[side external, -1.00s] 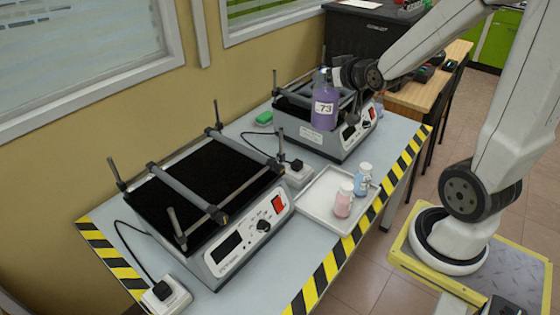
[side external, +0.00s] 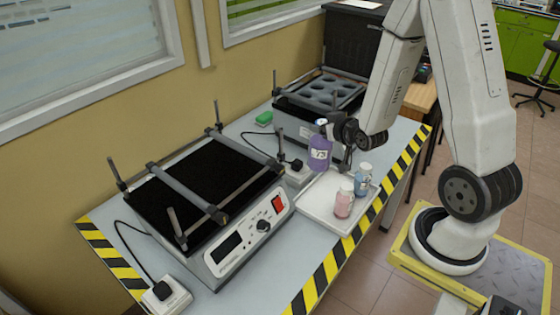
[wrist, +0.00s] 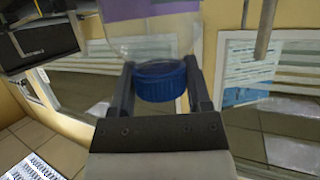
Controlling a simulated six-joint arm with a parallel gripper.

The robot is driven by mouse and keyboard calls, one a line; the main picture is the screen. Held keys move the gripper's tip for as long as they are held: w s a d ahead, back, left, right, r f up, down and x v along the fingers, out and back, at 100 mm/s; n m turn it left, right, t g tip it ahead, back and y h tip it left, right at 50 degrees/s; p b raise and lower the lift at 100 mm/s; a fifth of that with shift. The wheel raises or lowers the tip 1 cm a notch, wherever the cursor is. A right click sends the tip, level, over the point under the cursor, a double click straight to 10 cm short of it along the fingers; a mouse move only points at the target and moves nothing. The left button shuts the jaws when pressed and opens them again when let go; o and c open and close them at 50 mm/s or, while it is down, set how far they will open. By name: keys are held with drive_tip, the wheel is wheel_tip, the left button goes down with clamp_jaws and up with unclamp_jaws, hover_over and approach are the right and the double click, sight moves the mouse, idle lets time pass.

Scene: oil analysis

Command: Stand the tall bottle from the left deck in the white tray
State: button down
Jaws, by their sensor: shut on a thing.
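The tall bottle (side external: 319,157) holds purple liquid and has a label that reads 73. My gripper (side external: 334,130) is shut on it near its top, and the bottle hangs roughly upright by the back corner of the white tray (side external: 313,210). In the wrist view, the two fingers of my gripper (wrist: 158,90) flank its blue cap (wrist: 160,82). Whether its base touches the tray or is above it I cannot tell. A pink bottle (side external: 344,202) and a blue bottle (side external: 362,180) stand in the tray, on its right side.
A black-topped shaker (side external: 205,180) with rods stands at the front left. A second shaker (side external: 318,95) with round wells is at the back. A white power socket (side external: 299,172) lies beside the tray. The tray's left part is bare.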

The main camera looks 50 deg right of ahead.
sight(319, 166)
drive_tip(key=shift+f, duration=3.85)
drive_tip(key=shift+f, duration=3.8)
unclamp_jaws()
drive_tip(key=v, duration=0.7)
drive_tip(key=shift+s, duration=0.3)
